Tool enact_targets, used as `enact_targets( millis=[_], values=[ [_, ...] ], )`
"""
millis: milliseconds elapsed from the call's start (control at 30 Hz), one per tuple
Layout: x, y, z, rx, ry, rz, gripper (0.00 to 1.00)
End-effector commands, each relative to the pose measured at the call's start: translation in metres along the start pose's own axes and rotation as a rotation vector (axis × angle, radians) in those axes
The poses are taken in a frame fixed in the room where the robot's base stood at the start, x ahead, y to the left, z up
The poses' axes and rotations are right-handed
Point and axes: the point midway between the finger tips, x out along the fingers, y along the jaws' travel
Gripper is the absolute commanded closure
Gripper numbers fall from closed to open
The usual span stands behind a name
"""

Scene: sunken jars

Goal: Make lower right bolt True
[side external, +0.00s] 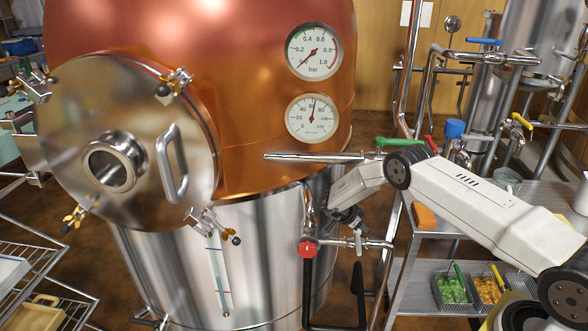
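The round steel door (150,195) of the copper and steel vessel faces the camera at left, with a curved handle and a round port. The lower right bolt (209,221) is a brass and steel clamp with a black knob at the door's lower right rim. Its exact fastening state is too small to tell. My gripper (352,222) hangs from the white arm, well to the right of this bolt, near the vessel's right side. It is apart from the bolt. Its fingers are small and dark against pipework, so their opening is unclear.
Other bolts sit at the upper right (174,86), lower left (78,217) and upper left of the door. A pipe with a red valve knob (307,249) and a sight tube (217,275) stand below. A steel cart with baskets (452,290) is at right.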

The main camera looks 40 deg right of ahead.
Motion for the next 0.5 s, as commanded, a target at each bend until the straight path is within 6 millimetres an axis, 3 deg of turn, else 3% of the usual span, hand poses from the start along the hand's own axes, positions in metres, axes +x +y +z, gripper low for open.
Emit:
enact_targets(
  millis=[267, 500],
  values=[
    [-0.005, -0.009, -0.010, -0.062, 0.024, -0.097, 0.51],
    [-0.020, -0.024, -0.019, -0.224, 0.043, -0.298, 0.51]
  ],
)
